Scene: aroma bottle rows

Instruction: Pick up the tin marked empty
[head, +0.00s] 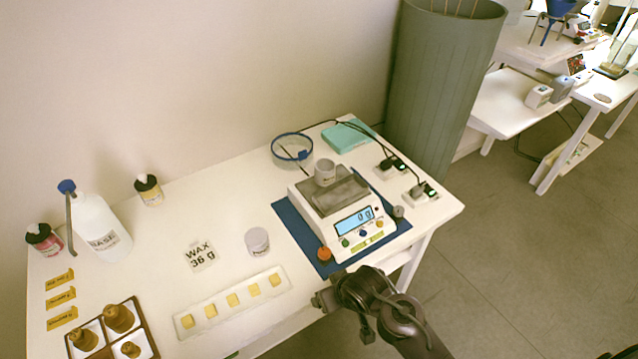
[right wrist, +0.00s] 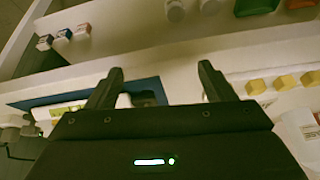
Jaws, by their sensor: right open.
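A grey-white tin (head: 257,242) stands on the white table left of the scale. A smaller pale tin (head: 325,172) stands on the pan of the scale (head: 313,205), whose display reads 0 g. I cannot read a marking on either tin. My right gripper (head: 335,296) is over the table's front edge, in front of the scale and apart from both tins. In the right wrist view its two fingers (right wrist: 162,72) are spread with nothing held between them. My left gripper is not in view.
A blue mat (head: 287,220) lies under the scale. A BASE bottle (head: 98,228) and a brown divided box (head: 137,312) are at left.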

